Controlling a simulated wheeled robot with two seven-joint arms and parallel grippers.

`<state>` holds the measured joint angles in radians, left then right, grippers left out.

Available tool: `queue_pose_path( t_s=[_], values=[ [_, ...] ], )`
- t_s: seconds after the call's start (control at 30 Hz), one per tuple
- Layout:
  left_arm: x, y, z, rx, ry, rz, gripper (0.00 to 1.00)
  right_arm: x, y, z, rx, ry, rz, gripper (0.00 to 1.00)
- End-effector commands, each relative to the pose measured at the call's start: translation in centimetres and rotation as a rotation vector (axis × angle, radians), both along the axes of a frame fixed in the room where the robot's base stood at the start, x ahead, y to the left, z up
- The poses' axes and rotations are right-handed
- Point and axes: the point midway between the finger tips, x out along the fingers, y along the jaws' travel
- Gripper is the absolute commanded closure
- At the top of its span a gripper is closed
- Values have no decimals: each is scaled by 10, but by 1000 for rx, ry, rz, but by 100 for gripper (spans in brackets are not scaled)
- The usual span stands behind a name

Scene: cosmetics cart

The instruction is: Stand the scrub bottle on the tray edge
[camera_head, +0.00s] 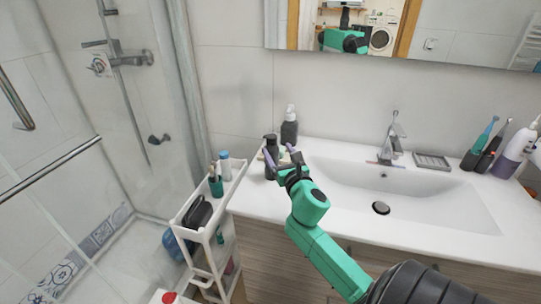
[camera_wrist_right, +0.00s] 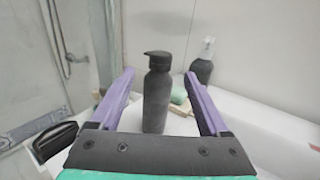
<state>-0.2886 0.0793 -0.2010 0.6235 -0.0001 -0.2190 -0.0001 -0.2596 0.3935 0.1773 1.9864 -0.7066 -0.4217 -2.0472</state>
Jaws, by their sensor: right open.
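A dark pump bottle (camera_head: 270,142), which seems to be the scrub bottle, stands upright on the left end of the white washbasin counter. It also stands upright in the middle of the right wrist view (camera_wrist_right: 157,95). My right gripper (camera_head: 279,158) is open, with its purple fingers on either side of the bottle; in the wrist view (camera_wrist_right: 158,82) gaps show on both sides. The white cart's top tray (camera_head: 178,222) is to the left of the counter. It holds a black case, a green cup and a blue-capped bottle. My left gripper is not in view.
A second dark bottle with a pale pump (camera_head: 289,130) stands behind, near the wall. A green soap bar (camera_wrist_right: 179,96) lies close behind the scrub bottle. The basin (camera_head: 400,195) and faucet (camera_head: 393,140) are to the right, with a grey soap dish (camera_head: 432,161) beyond.

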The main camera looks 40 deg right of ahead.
Motion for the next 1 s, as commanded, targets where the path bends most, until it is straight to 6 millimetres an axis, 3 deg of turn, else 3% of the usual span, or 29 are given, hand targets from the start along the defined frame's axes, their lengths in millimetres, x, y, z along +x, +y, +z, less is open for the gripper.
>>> queue_pose_path(
  t_s=[0.1,0.17,0.27,0.43,0.53,0.73,0.77,0.93,0.97,1.0],
  values=[
    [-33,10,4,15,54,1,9,25,-10,2,3,-1,-2,21],
    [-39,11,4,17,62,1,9,32,-13,1,4,-1,-2,21],
    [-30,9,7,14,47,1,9,42,-16,1,5,0,-2,21],
    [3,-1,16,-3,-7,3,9,73,-25,1,7,-2,-2,21],
    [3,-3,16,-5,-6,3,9,83,-29,-1,6,0,-1,21],
    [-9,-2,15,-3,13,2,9,85,-30,-2,4,2,-1,21],
    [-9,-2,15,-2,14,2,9,85,-30,-2,4,2,-1,28],
    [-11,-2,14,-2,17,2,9,84,-30,-2,4,2,-1,93],
    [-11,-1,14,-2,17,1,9,84,-30,-2,4,2,-1,100],
    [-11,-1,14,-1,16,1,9,84,-30,-2,5,1,-1,100]
  ],
)
